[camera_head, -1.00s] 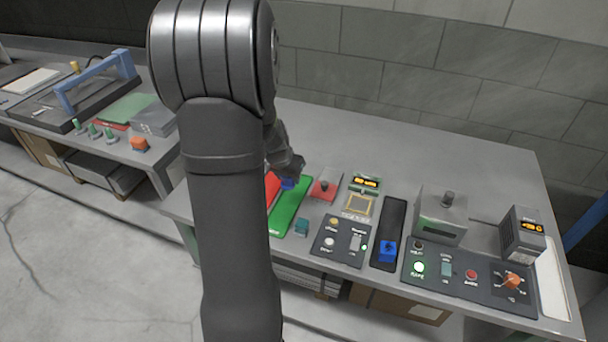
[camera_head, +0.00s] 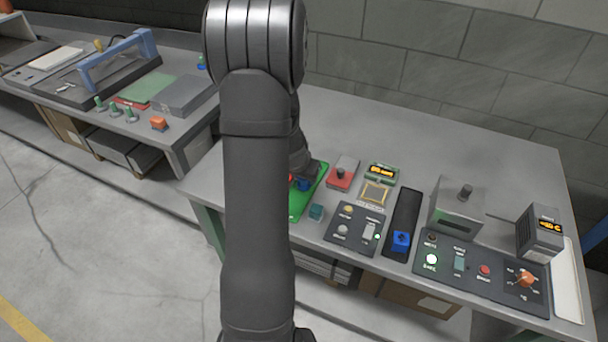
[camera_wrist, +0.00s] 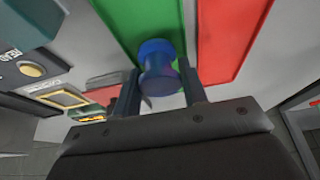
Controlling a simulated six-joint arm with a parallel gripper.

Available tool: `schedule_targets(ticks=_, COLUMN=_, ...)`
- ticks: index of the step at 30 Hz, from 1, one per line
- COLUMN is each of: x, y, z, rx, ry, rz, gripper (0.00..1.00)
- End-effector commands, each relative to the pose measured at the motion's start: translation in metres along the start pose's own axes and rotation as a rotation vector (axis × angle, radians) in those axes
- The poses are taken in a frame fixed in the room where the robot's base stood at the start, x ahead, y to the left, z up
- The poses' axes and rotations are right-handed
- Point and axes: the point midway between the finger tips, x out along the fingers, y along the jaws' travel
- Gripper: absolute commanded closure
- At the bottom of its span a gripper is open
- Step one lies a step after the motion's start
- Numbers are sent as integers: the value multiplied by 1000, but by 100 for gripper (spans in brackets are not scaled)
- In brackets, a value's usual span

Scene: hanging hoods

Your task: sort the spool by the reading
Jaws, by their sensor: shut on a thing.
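My gripper (camera_wrist: 160,92) is shut on a blue spool (camera_wrist: 157,62), which stands out between the two fingers in the wrist view. The spool is over the green tray (camera_wrist: 125,20); I cannot tell if it touches it. The red tray (camera_wrist: 232,35) lies beside the green one. In the head view the spool (camera_head: 303,184) shows small below my gripper (camera_head: 301,174), over the green tray (camera_head: 310,203). My arm hides most of the red tray there. A small display (camera_head: 382,171) glows orange behind a square gold-framed plate (camera_head: 374,193); its digits are too small to read.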

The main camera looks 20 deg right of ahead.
Motion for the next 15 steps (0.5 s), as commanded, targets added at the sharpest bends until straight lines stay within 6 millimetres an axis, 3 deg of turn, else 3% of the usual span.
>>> schedule_targets(ticks=15, x=4, y=0, z=1, rx=-2, ry=1, rz=0, gripper=86)
